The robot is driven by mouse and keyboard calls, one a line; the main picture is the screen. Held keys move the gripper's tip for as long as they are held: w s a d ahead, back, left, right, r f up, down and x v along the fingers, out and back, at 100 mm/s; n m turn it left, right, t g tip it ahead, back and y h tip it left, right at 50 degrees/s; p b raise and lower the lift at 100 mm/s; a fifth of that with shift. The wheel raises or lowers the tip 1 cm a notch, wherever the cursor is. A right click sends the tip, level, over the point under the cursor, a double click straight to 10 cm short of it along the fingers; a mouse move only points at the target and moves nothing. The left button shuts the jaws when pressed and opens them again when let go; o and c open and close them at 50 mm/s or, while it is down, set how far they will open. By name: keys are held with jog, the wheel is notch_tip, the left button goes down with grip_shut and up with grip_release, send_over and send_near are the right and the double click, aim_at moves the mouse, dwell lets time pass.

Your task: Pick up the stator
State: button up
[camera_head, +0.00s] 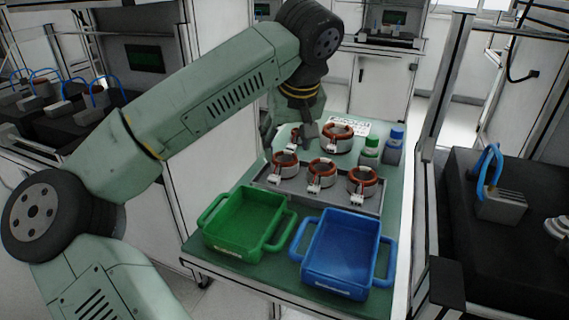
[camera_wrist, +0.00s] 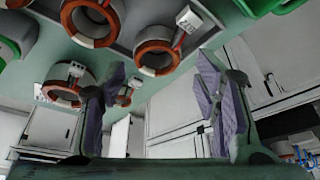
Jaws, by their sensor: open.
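Several stators, copper-red rings on pale metal bodies with white tags, stand on a grey tray (camera_head: 262,182) on the green table. Three are in the front row: left (camera_head: 285,164), middle (camera_head: 321,173) and right (camera_head: 362,184). Behind them is another stator (camera_head: 338,138), and one more (camera_head: 295,138) is partly hidden by my gripper (camera_head: 288,135). My gripper points down over the tray's back left, open and empty. In the wrist view its two fingers (camera_wrist: 163,105) are spread apart. Stators show there at the top (camera_wrist: 92,38), the upper middle (camera_wrist: 157,47) and the left (camera_wrist: 66,85).
A green bin (camera_head: 243,222) and a blue bin (camera_head: 342,252) stand in front of the tray. A metal frame post (camera_head: 432,150) rises right of the table.

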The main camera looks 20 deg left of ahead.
aim_at(286, 161)
jog(key=p+x, duration=0.1)
jog(key=x, duration=0.6)
jog(key=shift+w+d+r, duration=0.1)
jog(key=shift+w, duration=0.05)
jog(key=shift+c, duration=0.3)
jog(key=c, duration=1)
jog(key=shift+c, duration=0.2)
